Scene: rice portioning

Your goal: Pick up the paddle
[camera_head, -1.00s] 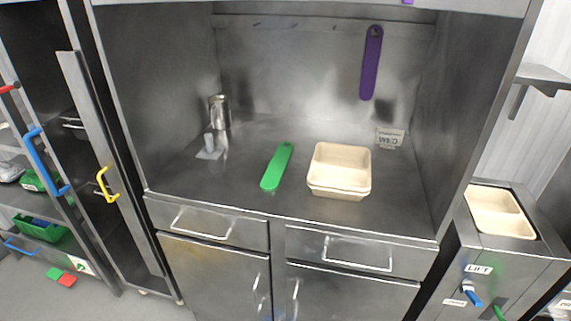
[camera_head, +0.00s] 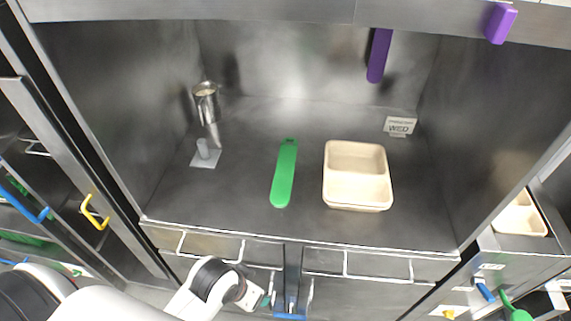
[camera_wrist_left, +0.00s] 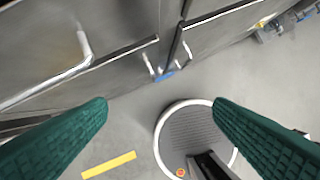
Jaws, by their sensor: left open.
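A flat green paddle (camera_head: 284,172) lies on the steel counter in the head view, left of the beige tray and pointing toward the front edge. A purple paddle-shaped piece (camera_head: 379,56) hangs on the back wall. My left arm comes in from the lower left. My left gripper (camera_wrist_left: 160,108) is open and empty in the left wrist view, its two green fingers wide apart over the floor. In the head view it is low in front of the drawers, mostly cut off, below and apart from the green paddle. My right gripper is not in view.
A beige two-part tray (camera_head: 328,188) stands right of the green paddle. A metal cup (camera_head: 206,95) and a small grey holder (camera_head: 204,160) stand at the left. A WED sign (camera_head: 399,126) is at the back right. Drawer handles (camera_head: 345,263) project below the counter edge.

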